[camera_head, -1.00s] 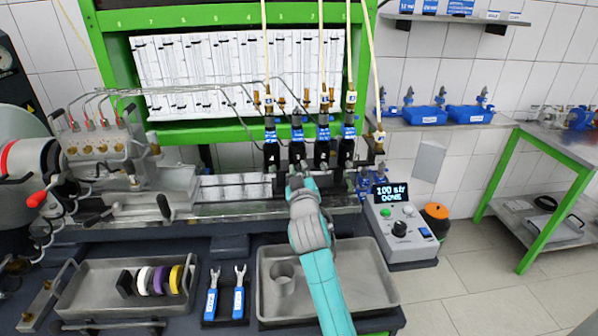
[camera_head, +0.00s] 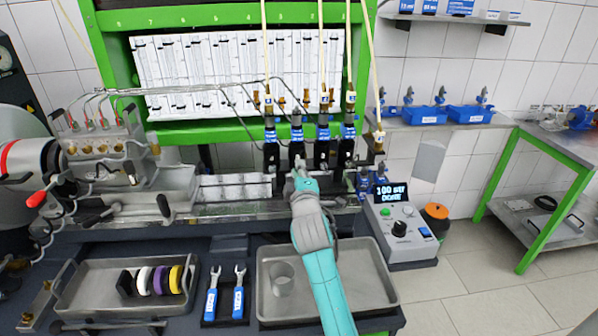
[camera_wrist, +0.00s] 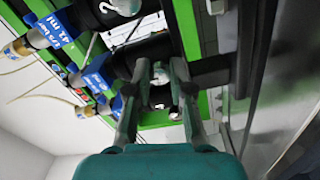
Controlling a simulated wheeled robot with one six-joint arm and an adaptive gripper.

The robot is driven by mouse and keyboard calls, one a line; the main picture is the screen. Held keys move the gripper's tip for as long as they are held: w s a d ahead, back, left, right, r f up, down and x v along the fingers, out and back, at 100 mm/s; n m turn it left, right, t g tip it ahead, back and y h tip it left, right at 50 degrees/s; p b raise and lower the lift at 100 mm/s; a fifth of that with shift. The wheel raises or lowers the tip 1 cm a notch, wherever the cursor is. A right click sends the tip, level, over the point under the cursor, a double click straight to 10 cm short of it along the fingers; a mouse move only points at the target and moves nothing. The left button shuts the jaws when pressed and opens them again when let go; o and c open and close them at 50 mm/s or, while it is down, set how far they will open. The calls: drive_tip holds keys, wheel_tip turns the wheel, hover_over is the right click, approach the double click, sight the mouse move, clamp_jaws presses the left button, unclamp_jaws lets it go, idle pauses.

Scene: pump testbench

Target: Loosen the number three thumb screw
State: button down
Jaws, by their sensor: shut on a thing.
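Several black injectors with blue labels stand in a row on the bench rail below the green rack. My gripper (camera_head: 299,166) is at the base of the second injector from the left (camera_head: 297,138). In the wrist view the two fingers of my gripper (camera_wrist: 161,84) are closed around a small silver round part (camera_wrist: 160,77), which looks like a thumb screw. The fingers hide much of it, and I cannot read a number three on it. In the head view my gripper and arm cover the screw.
A grey tray (camera_head: 385,292) holding a metal cup (camera_head: 282,279) lies under my arm. A control box (camera_head: 402,238) with a lit display sits close on the right. Thin pipes and pale tubes run above the injectors.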

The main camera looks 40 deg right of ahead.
drive_tip(key=shift+n, duration=0.9)
drive_tip(key=c, duration=1)
unclamp_jaws()
drive_tip(key=shift+c, duration=0.2)
drive_tip(key=v, duration=1.2)
drive_tip(key=shift+s+f, duration=0.1)
drive_tip(key=shift+f, duration=0.05)
